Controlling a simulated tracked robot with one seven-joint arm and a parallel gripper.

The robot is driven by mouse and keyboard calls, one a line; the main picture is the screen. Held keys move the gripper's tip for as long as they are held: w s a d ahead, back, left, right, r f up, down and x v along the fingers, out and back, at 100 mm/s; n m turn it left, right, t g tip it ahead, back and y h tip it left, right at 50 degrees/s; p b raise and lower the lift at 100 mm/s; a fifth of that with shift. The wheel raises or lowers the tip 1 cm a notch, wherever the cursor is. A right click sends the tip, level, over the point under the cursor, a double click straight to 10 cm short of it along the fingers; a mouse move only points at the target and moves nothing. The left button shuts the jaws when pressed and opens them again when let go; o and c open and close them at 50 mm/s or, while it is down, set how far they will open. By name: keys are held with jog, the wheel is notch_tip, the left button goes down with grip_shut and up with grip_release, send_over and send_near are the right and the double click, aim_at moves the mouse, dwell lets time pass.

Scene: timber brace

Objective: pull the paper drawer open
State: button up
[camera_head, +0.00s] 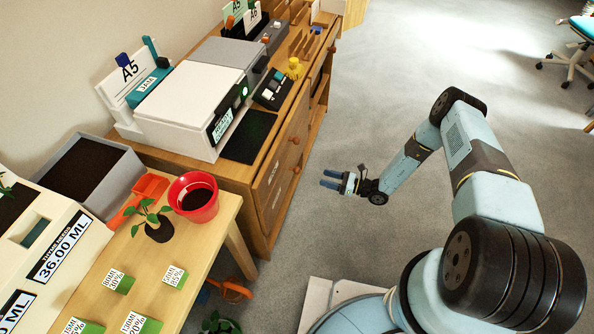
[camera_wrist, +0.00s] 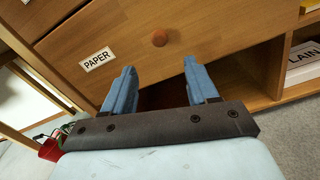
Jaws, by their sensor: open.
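The paper drawer (camera_wrist: 120,45) is a wooden front with a white PAPER label (camera_wrist: 97,59) and a round wooden knob (camera_wrist: 159,38). It looks shut in the wrist view. My gripper (camera_wrist: 159,67) is open and empty, its two blue fingers spread with the knob showing beyond the gap between them. The fingers do not appear to touch the knob. In the head view, my gripper (camera_head: 328,180) hangs in front of the wooden cabinet (camera_head: 262,222), pointing left toward its drawer fronts, with floor visible between them.
A white printer (camera_head: 190,105) stands on the cabinet. A lower wooden table (camera_head: 215,235) with a red pot (camera_head: 193,197) and small plant adjoins it at left. An open shelf (camera_wrist: 300,60) lies right of the drawer. Grey floor is clear around my gripper.

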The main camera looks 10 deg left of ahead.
aim_at(297, 170)
jog(key=a, duration=0.9)
jog(key=w+a, duration=0.1)
jog(key=a, duration=0.3)
jog(key=shift+a, duration=0.2)
jog(key=shift+c, duration=0.3)
grip_shut()
